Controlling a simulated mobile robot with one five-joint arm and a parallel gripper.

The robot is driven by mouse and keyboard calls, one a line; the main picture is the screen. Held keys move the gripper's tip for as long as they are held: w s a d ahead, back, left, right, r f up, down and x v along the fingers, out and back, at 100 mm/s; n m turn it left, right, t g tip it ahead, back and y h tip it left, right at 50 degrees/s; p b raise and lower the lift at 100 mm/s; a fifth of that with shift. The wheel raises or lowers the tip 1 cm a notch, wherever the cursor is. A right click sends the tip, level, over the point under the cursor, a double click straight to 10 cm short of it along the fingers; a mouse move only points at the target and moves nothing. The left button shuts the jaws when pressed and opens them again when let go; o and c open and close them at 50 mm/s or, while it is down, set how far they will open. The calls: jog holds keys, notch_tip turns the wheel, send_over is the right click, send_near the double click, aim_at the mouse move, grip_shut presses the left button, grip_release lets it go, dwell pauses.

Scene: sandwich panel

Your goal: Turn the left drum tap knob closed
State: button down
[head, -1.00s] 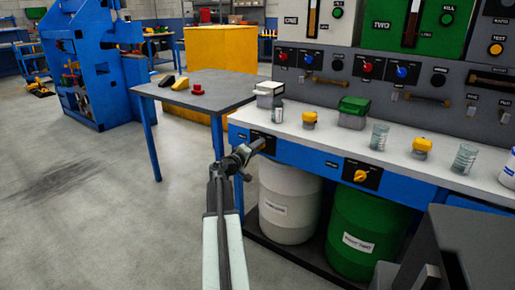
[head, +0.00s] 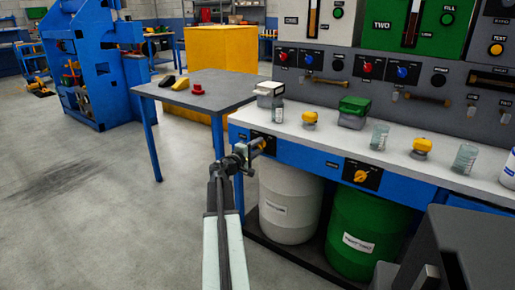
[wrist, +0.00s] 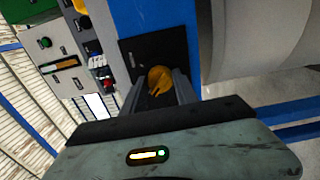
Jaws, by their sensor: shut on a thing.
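The left drum tap knob (wrist: 159,80) is yellow and sits on a black plate (wrist: 138,52) on the bench's blue front. My gripper (wrist: 161,92) is shut on it, with one finger on each side in the wrist view. In the head view my gripper (head: 254,148) reaches the plate above the white drum (head: 286,205), and a bit of the yellow knob shows at its tip. The exact angle of the knob is hard to read.
A second yellow knob (head: 361,176) is on the bench front above the green drum (head: 352,235). Jars and small containers stand on the white bench top (head: 335,140). A grey table (head: 222,92) stands at the back left. The floor at left is clear.

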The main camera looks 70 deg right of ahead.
jog(key=shift+w+d, duration=0.1)
jog(key=c, duration=0.9)
grip_release()
jog(key=shift+c, duration=0.2)
jog(key=shift+a, duration=0.4)
jog(key=v, duration=0.7)
jog(key=shift+w, duration=0.1)
